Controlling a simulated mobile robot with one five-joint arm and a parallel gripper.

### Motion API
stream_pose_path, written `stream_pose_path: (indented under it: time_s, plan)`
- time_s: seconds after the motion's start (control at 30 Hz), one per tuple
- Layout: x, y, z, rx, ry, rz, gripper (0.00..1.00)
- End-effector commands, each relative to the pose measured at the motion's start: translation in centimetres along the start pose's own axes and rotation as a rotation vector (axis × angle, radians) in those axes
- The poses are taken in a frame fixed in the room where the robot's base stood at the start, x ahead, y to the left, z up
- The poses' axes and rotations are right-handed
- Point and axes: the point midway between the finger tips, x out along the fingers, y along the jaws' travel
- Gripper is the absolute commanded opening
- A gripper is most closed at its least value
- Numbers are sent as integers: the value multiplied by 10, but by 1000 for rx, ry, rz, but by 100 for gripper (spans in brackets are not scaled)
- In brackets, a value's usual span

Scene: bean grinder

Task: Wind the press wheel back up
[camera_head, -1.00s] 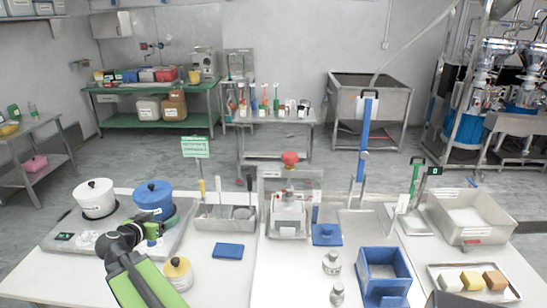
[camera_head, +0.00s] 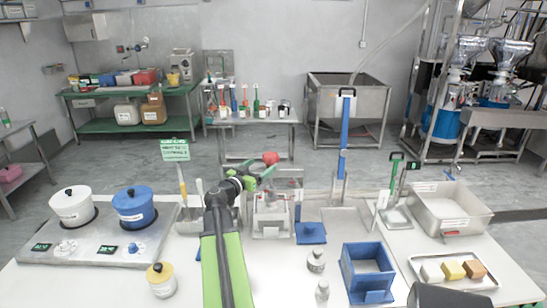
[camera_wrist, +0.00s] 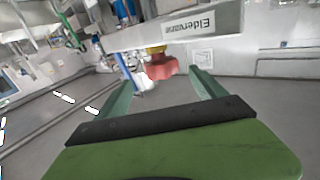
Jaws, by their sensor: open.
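The red press wheel (camera_head: 270,158) tops the small grey press (camera_head: 272,215) at the middle of the table. In the wrist view the wheel (camera_wrist: 162,68) shows as a lobed red knob below a yellow collar, under a grey crossbar with upside-down lettering (camera_wrist: 160,32). My gripper (camera_head: 258,172) is just left of the wheel in the head view, partly in front of the press. In the wrist view its two green fingers (camera_wrist: 162,78) are spread, with the wheel between their tips; I cannot tell whether they touch it.
White (camera_head: 72,207) and blue (camera_head: 133,206) pots stand on a hotplate at left. A yellow-lidded jar (camera_head: 161,279) is at front left. A blue open box (camera_head: 367,272), a tall blue-handled tool (camera_head: 345,135) and a steel bin (camera_head: 447,208) lie to the right.

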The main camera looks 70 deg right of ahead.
Motion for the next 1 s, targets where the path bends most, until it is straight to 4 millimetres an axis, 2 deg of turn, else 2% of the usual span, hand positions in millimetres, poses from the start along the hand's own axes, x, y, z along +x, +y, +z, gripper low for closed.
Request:
stream_pose_path:
  time_s: [0.03, 0.2, 0.4, 0.57, 0.83, 1.0]
  plan:
    - [16, -2, 0, 0, 0, 2, 80]
    - [59, -2, 0, 0, 0, 1, 80]
    - [94, -2, 0, 0, 0, -1, 80]
    - [105, -2, 0, 0, 0, -2, 80]
    - [105, -2, 0, 0, 0, -3, 80]
    - [105, -2, 0, 0, 0, -3, 58]
